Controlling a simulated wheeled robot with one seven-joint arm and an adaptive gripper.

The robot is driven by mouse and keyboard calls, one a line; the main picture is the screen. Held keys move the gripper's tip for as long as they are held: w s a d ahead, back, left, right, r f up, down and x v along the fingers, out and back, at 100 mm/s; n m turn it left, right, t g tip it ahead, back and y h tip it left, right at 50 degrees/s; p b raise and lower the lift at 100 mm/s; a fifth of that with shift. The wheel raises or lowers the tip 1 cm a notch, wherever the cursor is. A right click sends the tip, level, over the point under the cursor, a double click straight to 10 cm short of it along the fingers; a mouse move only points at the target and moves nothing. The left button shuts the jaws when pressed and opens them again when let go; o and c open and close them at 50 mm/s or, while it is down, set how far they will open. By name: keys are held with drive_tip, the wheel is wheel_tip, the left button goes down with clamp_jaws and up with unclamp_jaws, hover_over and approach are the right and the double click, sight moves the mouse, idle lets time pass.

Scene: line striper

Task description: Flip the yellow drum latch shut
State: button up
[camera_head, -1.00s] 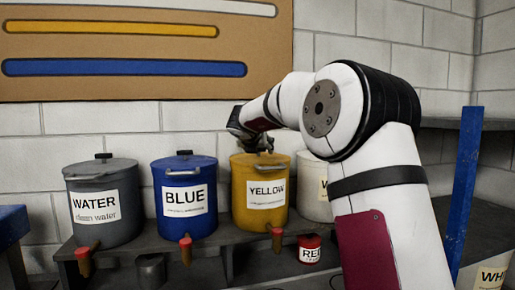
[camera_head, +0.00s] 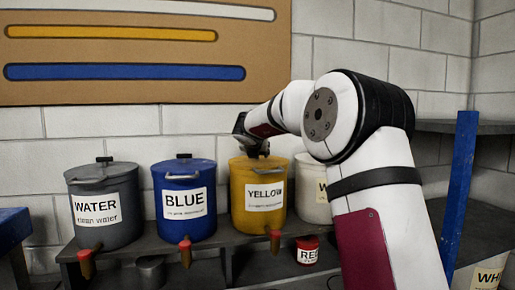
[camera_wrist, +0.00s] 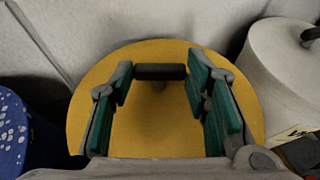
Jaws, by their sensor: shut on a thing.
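The yellow drum (camera_head: 240,205) stands on the bench between the blue drum and a white drum, its label facing me. Its round yellow lid (camera_wrist: 150,130) fills the middle of the wrist view. My gripper (camera_head: 256,151) is low over the lid.
The blue drum (camera_head: 185,225) and grey water drum (camera_head: 105,225) stand to the left. The white drum (camera_head: 311,190) is close on the right, partly behind my arm. A small red pot (camera_head: 307,257) sits in front. The block wall (camera_head: 130,125) is behind.

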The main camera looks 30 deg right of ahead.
drive_tip(key=shift+s+d+r+n+t+y+p, duration=0.15)
drive_tip(key=shift+n+t+y+p, duration=0.25)
drive_tip(key=shift+p, duration=0.55)
drive_tip(key=shift+s+d+n+t+y+p, duration=0.1)
drive_tip(key=shift+n+t+y+p, duration=0.1)
drive_tip(key=shift+n+y+p, duration=0.55)
drive_tip(key=n+y+p, duration=0.1)
drive_tip(key=p, duration=0.3)
drive_tip(key=shift+a+t, duration=0.1)
drive_tip(key=shift+t, duration=0.2)
drive_tip(key=shift+y+p, duration=0.25)
drive_tip(key=shift+p, duration=0.3)
drive_tip(key=shift+w+n+t+p, duration=0.1)
drive_tip(key=shift+n+t+p, duration=0.25)
drive_tip(key=shift+p, duration=0.3)
drive_tip(key=shift+f+y, duration=0.2)
drive_tip(key=shift+y, duration=0.1)
drive_tip(key=o, duration=1.2)
drive_tip(key=shift+c, duration=0.2)
drive_tip(key=shift+d, duration=0.2)
drive_tip(key=shift+r, duration=0.1)
